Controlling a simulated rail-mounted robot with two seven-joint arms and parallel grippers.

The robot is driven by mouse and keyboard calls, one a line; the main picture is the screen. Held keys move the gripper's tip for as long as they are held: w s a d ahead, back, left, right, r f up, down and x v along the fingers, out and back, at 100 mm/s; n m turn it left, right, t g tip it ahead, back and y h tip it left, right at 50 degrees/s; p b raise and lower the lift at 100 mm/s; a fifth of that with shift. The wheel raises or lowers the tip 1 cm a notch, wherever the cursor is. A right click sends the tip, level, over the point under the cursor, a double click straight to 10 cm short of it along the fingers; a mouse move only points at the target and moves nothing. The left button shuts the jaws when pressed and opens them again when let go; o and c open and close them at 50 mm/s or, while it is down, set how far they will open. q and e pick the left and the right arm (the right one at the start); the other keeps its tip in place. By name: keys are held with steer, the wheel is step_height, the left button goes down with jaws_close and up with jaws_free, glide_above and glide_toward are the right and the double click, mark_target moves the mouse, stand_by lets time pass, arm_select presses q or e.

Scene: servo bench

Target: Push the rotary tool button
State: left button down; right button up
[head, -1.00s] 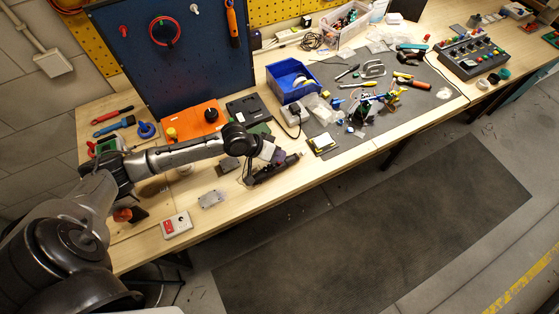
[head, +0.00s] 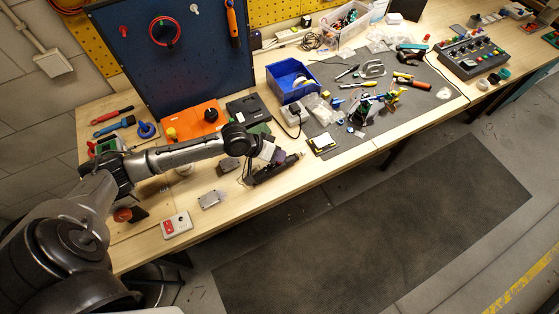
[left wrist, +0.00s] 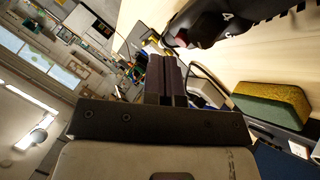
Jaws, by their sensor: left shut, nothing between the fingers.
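The rotary tool (head: 273,170) is dark and long, and lies on the wooden bench near its front edge. My left gripper (head: 268,153) is just above and beside it in the head view, hiding part of its body. In the left wrist view the rotary tool (left wrist: 215,20) shows at the top as a dark body with pale numbers. My left gripper's fingers (left wrist: 168,75) are shut together with nothing between them, close below the tool. I cannot tell whether they touch it. The button is not clear in either view. My right gripper is not in view.
A yellow-and-green sponge (left wrist: 270,100) lies near the gripper. A blue bin (head: 289,92) and an orange case (head: 190,121) stand behind. A grey box with a red part (head: 176,225) lies at the front left. Small tools clutter the grey mat (head: 440,85).

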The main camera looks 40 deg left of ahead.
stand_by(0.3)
arm_select(q)
steer(key=shift+f, duration=0.6)
stand_by(0.5)
steer(key=shift+r, duration=0.1)
steer(key=shift+r+p, duration=0.55)
steer(key=shift+p, duration=0.4)
steer(key=shift+r+p, duration=0.75)
step_height(320, 180, up, 4)
steer(key=p, duration=0.4)
steer(key=shift+r+p, duration=0.25)
steer(key=shift+p, duration=0.1)
